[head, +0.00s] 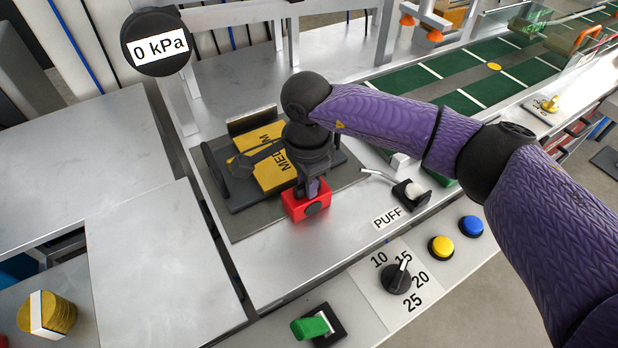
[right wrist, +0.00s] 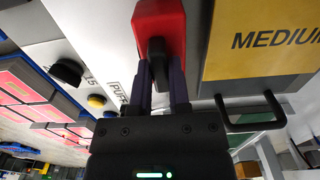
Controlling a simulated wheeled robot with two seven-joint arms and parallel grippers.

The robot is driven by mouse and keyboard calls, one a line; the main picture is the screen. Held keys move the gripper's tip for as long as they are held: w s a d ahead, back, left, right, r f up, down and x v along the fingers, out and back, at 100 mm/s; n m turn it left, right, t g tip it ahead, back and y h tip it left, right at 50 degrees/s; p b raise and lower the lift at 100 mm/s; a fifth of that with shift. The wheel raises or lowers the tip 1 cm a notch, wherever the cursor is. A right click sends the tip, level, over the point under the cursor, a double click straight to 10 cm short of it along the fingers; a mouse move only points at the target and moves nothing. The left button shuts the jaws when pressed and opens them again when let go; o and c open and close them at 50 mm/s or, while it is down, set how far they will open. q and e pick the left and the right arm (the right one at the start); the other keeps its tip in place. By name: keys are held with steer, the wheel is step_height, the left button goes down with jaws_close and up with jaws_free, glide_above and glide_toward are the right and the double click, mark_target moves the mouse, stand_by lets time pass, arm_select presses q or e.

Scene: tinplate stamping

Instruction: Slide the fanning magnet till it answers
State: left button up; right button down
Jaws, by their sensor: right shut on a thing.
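The fanning magnet is a red block (head: 307,203) with a dark knob, at the front edge of the dark plate beside the yellow stack marked MEDIUM (head: 262,172). My right gripper (head: 312,190) comes down on it from above and is shut on its dark knob. In the right wrist view the red block (right wrist: 160,28) lies just beyond the fingers (right wrist: 160,85), with the yellow MEDIUM sheet (right wrist: 265,40) to its right. The block's underside and contact with the stack are hidden. My left gripper is in neither view.
A round gauge (head: 157,45) reads 0 kPa. A PUFF lever (head: 411,192), a dial (head: 397,278), yellow (head: 441,248) and blue (head: 471,226) buttons and a green switch (head: 312,326) line the front. A green conveyor (head: 480,75) runs behind my right arm. Bare metal lies left.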

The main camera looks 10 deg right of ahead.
steer(key=c, duration=0.6)
jaws_free()
steer(key=shift+s, duration=0.1)
step_height(320, 180, up, 10)
steer(key=shift+p, duration=0.8)
